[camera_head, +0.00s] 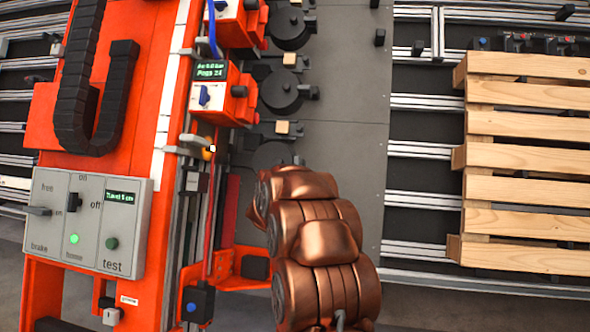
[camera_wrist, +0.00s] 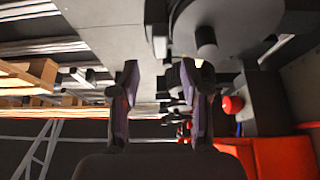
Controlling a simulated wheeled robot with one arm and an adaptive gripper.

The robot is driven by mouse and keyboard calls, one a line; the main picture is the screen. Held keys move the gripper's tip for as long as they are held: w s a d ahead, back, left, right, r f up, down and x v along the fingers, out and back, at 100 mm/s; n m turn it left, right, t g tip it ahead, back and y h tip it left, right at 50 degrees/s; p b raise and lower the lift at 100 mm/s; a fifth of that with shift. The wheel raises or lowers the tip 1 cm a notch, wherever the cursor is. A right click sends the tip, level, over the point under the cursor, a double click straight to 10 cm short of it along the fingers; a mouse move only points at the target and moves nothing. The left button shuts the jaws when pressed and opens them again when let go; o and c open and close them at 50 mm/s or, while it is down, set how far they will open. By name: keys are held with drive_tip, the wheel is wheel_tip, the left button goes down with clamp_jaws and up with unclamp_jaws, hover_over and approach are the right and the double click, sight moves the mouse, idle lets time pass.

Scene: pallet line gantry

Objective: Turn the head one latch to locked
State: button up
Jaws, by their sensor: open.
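My gripper (camera_wrist: 160,80) shows in the wrist view with its two dark fingers spread and nothing held between them. A dark knob-like part (camera_wrist: 173,77) lies just beyond the right finger and is partly covered by it; I cannot tell whether they touch. A dark round head (camera_wrist: 235,22) with a short post is above and right. In the head view, several such round heads (camera_head: 281,92) stand in a column beside the orange gantry (camera_head: 125,100). My copper arm covers part of the nearest head (camera_head: 272,154) and hides my gripper. I cannot pick out the head one latch or its position.
A grey control panel (camera_head: 88,222) with switches and a green light is at lower left. A wooden pallet (camera_head: 528,165) lies on the rails at right. A red knob (camera_wrist: 232,105) is right of my gripper.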

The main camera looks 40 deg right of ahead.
sight(296, 163)
drive_tip(key=shift+b+x, duration=0.65)
drive_tip(key=shift+x, duration=2.1)
drive_tip(key=shift+c, duration=0.2)
clamp_jaws()
